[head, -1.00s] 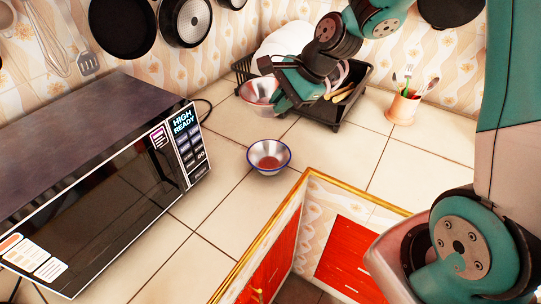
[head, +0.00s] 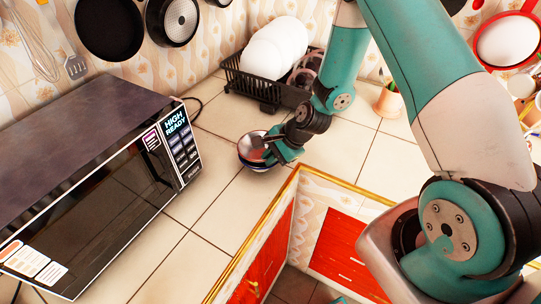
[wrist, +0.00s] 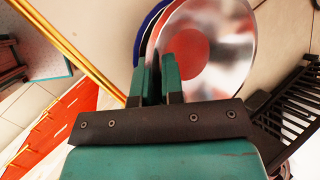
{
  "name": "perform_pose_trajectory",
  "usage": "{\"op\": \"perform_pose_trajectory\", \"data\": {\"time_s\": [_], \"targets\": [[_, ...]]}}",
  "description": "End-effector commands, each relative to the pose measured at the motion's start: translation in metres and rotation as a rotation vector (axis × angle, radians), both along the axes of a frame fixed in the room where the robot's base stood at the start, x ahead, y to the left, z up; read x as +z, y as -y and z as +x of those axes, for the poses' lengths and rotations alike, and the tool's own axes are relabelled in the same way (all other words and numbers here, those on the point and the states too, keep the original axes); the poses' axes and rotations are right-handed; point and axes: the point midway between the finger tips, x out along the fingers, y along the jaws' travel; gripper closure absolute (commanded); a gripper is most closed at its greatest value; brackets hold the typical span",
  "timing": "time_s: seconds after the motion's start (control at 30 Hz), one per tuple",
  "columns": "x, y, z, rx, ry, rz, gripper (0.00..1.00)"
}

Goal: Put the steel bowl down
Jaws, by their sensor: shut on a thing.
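The steel bowl (head: 250,146), shiny with a reddish inside, is in my gripper (head: 272,150) on the counter's middle. In the wrist view the two green fingers of my gripper (wrist: 157,75) are shut on the rim of the steel bowl (wrist: 225,50). A blue-rimmed bowl (head: 258,168) sits on the tiles directly beneath it and is mostly covered. Its blue rim (wrist: 150,18) shows past the steel bowl's edge in the wrist view. The steel bowl is over or inside the blue-rimmed one; I cannot tell whether they touch.
A black dish rack (head: 262,92) with white plates (head: 275,48) stands behind. A microwave (head: 95,185) is on the left. A utensil cup (head: 389,101) stands to the right. The counter's gold edge (head: 262,222) runs close in front. Bare tiles (head: 215,185) lie left of the bowls.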

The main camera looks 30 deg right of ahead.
Motion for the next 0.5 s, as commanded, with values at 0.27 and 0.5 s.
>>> {"op": "perform_pose_trajectory", "data": {"time_s": [0.27, 0.5], "targets": [[-0.0044, 0.0008, -0.0022, 0.001, -0.008, -0.005, 0.75], [-0.0041, 0.0008, -0.0024, 0.001, -0.009, -0.006, 0.66]]}}
